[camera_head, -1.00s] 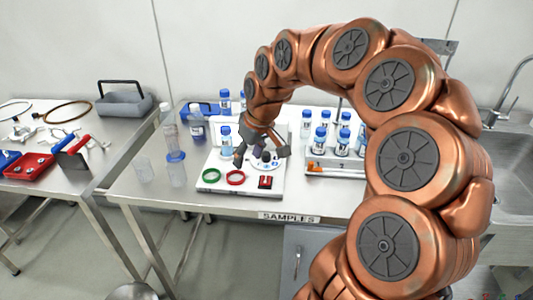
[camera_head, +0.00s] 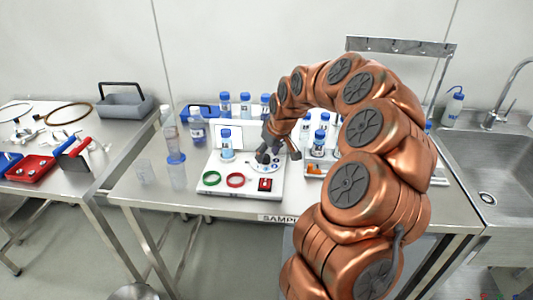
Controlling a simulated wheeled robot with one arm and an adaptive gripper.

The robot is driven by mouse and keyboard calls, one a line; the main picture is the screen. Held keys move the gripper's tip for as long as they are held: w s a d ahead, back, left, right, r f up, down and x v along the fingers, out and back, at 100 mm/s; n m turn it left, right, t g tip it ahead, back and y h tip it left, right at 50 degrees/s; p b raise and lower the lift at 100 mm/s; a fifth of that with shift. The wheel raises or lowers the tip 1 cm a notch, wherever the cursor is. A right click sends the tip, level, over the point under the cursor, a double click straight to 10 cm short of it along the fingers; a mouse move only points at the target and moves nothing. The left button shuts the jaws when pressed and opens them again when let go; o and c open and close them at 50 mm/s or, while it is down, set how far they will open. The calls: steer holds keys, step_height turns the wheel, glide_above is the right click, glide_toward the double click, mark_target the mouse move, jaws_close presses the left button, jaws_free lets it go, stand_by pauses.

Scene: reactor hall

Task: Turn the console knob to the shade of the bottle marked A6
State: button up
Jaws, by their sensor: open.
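The console (camera_head: 215,190) is a white panel on the steel table, with a green ring (camera_head: 211,178), a red ring (camera_head: 235,180) and a red-and-black switch (camera_head: 265,185). A round white dial (camera_head: 262,168) with a dark knob (camera_head: 264,157) sits at its right side. My gripper (camera_head: 278,157) is open and points down at the dial, its fingers close around or beside the knob; I cannot tell if they touch. A blue-capped bottle (camera_head: 226,145) stands on the console. Other blue-capped bottles (camera_head: 318,143) stand to the right, partly behind my arm. Their markings are too small to read, so A6 is not identifiable.
More bottles (camera_head: 225,103) stand behind the console, and clear cylinders (camera_head: 177,172) stand to its left. A table with a red tray (camera_head: 30,167) and grey carrier (camera_head: 124,103) is at the left. A sink (camera_head: 490,170) and wash bottle (camera_head: 452,107) are at the right.

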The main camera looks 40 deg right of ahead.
steer(key=shift+x, duration=0.85)
jaws_close()
